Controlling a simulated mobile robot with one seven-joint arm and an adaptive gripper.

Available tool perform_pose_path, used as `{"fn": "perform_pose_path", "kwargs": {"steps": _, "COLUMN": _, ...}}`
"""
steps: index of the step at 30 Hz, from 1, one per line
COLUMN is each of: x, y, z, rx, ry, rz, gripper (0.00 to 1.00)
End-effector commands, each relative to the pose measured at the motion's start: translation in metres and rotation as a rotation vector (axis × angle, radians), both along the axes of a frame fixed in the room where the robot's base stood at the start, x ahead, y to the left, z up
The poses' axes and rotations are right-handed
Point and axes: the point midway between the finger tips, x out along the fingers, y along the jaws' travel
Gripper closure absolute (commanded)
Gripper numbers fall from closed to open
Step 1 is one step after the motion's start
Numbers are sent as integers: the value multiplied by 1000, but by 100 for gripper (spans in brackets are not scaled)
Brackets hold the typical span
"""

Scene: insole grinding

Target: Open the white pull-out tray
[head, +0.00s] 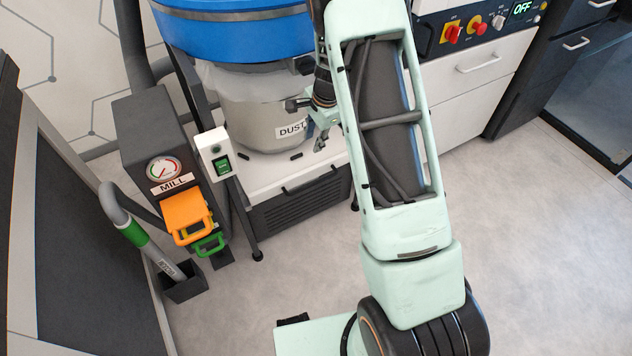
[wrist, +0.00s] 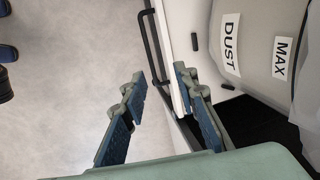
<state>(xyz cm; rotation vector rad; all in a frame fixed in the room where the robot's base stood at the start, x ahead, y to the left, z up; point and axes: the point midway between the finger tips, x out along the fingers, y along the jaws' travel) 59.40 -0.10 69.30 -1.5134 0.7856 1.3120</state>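The white pull-out tray (head: 258,178) sits low under the grey dust bag (head: 258,108), above a dark vented box. A dark bar handle (head: 310,181) runs along its front edge. In the wrist view the tray's white front edge (wrist: 178,70) and the handle (wrist: 153,50) lie in the gap ahead of and between my fingers. My gripper (head: 322,138) is at the tray's right part, and it also shows in the wrist view (wrist: 160,78). It is open, one finger on the floor side and one on the tray side. I cannot tell whether either finger touches.
A mill unit (head: 157,150) with orange and green handles stands left, with a green switch box (head: 215,155) beside the tray. A white drawer cabinet (head: 478,85) with a control panel stands right. The floor (head: 270,285) in front of the tray is mostly clear.

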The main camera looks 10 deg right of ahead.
Motion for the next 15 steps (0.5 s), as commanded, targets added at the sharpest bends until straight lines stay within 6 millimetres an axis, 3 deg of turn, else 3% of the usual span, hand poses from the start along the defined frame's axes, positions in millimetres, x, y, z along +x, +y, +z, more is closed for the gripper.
{"fn": "perform_pose_path", "kwargs": {"steps": 1, "x": 0, "y": -2, "z": -36, "rx": -11, "ry": 17, "rz": -9, "gripper": 73}}
{"fn": "perform_pose_path", "kwargs": {"steps": 6, "x": 2, "y": -9, "z": -101, "rx": -35, "ry": 38, "rz": -34, "gripper": 73}}
{"fn": "perform_pose_path", "kwargs": {"steps": 9, "x": 2, "y": -11, "z": -119, "rx": -42, "ry": 42, "rz": -43, "gripper": 73}}
{"fn": "perform_pose_path", "kwargs": {"steps": 15, "x": 4, "y": -10, "z": -138, "rx": -44, "ry": 45, "rz": -47, "gripper": 73}}
